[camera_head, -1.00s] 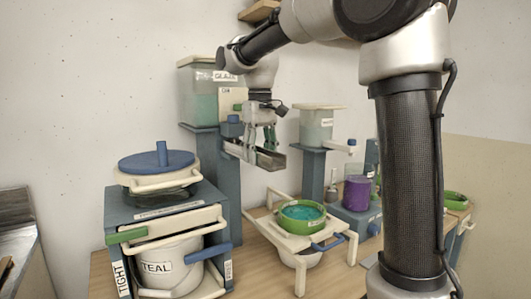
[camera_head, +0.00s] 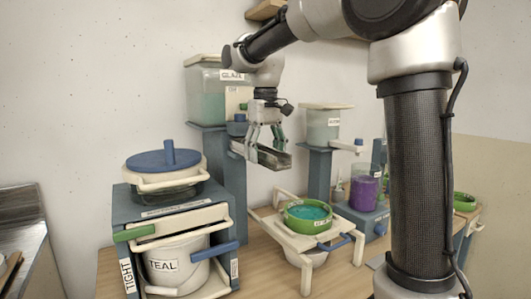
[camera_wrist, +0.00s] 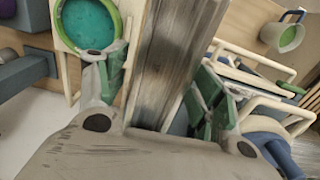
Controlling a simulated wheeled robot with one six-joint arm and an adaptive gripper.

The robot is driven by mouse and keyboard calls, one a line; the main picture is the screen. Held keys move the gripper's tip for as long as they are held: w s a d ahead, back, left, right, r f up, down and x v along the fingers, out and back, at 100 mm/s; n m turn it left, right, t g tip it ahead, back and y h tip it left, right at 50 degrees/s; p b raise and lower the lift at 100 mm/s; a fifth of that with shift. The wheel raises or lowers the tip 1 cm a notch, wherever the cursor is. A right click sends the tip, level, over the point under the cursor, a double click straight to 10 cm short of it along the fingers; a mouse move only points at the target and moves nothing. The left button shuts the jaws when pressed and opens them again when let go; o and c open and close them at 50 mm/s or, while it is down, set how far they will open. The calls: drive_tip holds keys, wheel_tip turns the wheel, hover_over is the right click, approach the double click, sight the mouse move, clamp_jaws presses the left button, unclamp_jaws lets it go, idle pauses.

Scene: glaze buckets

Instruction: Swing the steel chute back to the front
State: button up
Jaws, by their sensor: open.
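The steel chute (camera_head: 272,160) is a grey metal trough below the glaze tank (camera_head: 207,97) on its blue post. It points out to the right and front. In the wrist view the chute (camera_wrist: 172,50) runs lengthwise between my two fingers. My gripper (camera_head: 265,140) is open, with its green-padded fingers on either side of the chute. In the wrist view the fingers (camera_wrist: 160,95) are apart; whether either pad touches the chute I cannot tell. A green-rimmed bowl of teal glaze (camera_head: 306,216) sits on a cream stand to the right of and below the chute.
A blue-topped rack (camera_head: 130,212) with a lidded pot and a white TEAL bucket (camera_head: 172,265) stands at the left front. A second tank (camera_head: 322,125) on a post and a purple jar (camera_head: 363,193) stand to the right. Bare wooden table (camera_head: 262,272) shows in front.

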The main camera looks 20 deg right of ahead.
wheel_tip(320, 180, up, 12)
idle(0.4)
idle(0.3)
drive_tip(key=s+d+f+m+t, duration=0.1)
drive_tip(key=s+d+f, duration=0.4)
drive_tip(key=s+f, duration=0.5)
drive_tip(key=s+d+f+m+t, duration=0.1)
drive_tip(key=s+d+f+t, duration=0.2)
drive_tip(key=s+f, duration=0.7)
drive_tip(key=s+d, duration=0.2)
drive_tip(key=s, duration=0.2)
drive_tip(key=shift+s+d+f, duration=0.2)
drive_tip(key=shift+d+f, duration=0.05)
drive_tip(key=shift+d, duration=0.05)
